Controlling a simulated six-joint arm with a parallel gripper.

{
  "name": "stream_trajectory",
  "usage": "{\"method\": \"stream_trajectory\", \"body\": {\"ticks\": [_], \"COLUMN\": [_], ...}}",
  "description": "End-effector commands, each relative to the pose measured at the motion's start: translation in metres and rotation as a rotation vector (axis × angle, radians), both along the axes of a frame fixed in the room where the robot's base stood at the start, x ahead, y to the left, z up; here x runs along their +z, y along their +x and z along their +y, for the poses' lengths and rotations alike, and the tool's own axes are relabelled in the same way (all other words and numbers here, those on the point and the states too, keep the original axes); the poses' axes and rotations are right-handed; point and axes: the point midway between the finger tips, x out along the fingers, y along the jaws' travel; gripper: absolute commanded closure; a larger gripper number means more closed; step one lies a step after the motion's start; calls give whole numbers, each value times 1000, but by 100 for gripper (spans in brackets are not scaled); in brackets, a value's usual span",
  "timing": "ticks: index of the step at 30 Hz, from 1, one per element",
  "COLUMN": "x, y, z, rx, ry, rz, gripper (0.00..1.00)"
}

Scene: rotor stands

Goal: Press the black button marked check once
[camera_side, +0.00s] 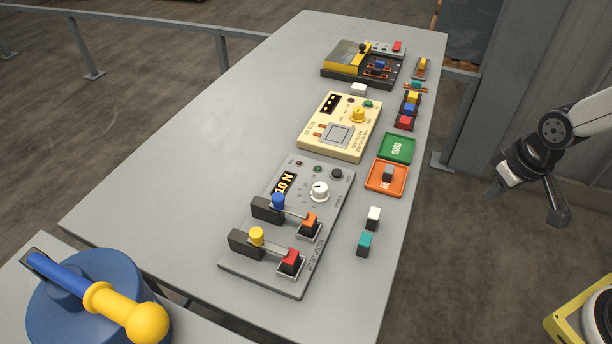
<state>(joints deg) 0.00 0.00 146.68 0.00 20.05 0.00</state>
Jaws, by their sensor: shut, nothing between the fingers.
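A small round black button (337,174) sits at the upper right corner of the grey panel (240,245). The lettering beside it is too small to read. The grey panel also bears a lit display reading "10 N", a white knob (320,191), and small red and green round parts near its top edge. My gripper (556,212) is at the right, beyond the table's right edge and well away from the button. It is shut and empty. Nothing covers the black button.
Two bars with blue and yellow knobs (257,236) rise from the grey panel. A cream panel (315,141), green tray (410,148), orange tray (372,184) and loose blocks (374,217) stand nearby. The table's (200,140) left side is clear.

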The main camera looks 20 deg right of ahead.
Motion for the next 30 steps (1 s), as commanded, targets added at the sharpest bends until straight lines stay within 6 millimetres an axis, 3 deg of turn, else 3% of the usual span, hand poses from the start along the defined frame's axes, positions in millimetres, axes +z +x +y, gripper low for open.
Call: {"method": "stream_trajectory", "body": {"ticks": [8,14,23,30], "x": [0,1,2,0], "y": [3,23,93,157], "z": [1,6,30,66], "rx": [-4,-30,-122,-205], "ry": [1,7,57,150], "rz": [-6,-41,-169,-286], "gripper": [100,100,100,100]}}
